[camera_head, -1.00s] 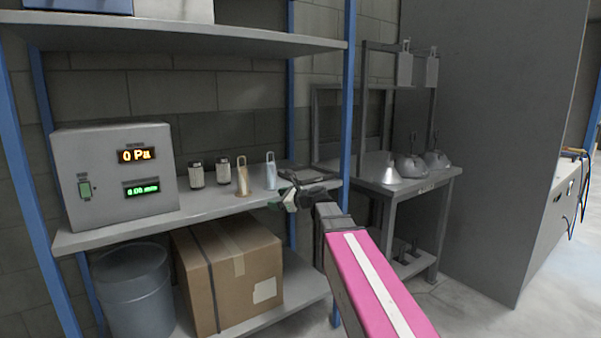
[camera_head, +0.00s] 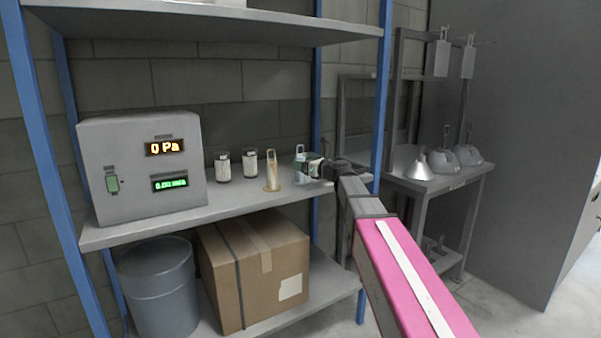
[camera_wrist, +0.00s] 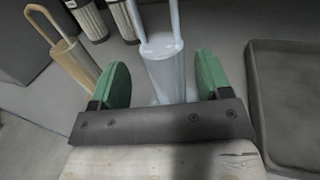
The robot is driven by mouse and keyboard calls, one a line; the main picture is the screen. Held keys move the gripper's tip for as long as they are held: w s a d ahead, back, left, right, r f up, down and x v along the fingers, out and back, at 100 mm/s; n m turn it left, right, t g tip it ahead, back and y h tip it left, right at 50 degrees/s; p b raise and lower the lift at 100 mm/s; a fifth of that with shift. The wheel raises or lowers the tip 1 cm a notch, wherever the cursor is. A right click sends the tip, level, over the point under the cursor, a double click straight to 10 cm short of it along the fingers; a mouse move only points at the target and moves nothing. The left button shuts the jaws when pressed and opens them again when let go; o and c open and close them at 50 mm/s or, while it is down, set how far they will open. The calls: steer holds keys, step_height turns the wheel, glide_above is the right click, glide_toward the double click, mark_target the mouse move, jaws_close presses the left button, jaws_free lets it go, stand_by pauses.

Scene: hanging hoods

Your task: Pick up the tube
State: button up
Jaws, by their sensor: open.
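A pale blue-grey tube with a loop handle (camera_wrist: 168,68) stands upright between the two green fingers of my gripper (camera_wrist: 160,82) in the wrist view. The gripper is open, with a finger on each side of the tube and gaps visible. In the head view my gripper (camera_head: 308,170) is at the shelf and covers most of this tube; its loop (camera_head: 299,151) shows above. A tan tube with a loop handle (camera_head: 272,172) stands just left of it; it also shows in the wrist view (camera_wrist: 72,58).
Two dark-and-white canisters (camera_head: 222,168) (camera_head: 249,165) stand farther left, beside a grey meter box (camera_head: 140,190). A dark tray (camera_wrist: 285,110) lies right of the gripper. A blue shelf post (camera_head: 382,90) rises just right of my arm. Metal hoods (camera_head: 467,155) sit on a side table.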

steer(key=x, duration=0.4)
steer(key=shift+w, duration=0.3)
steer(key=c, duration=1.2)
steer(key=shift+o, duration=0.2)
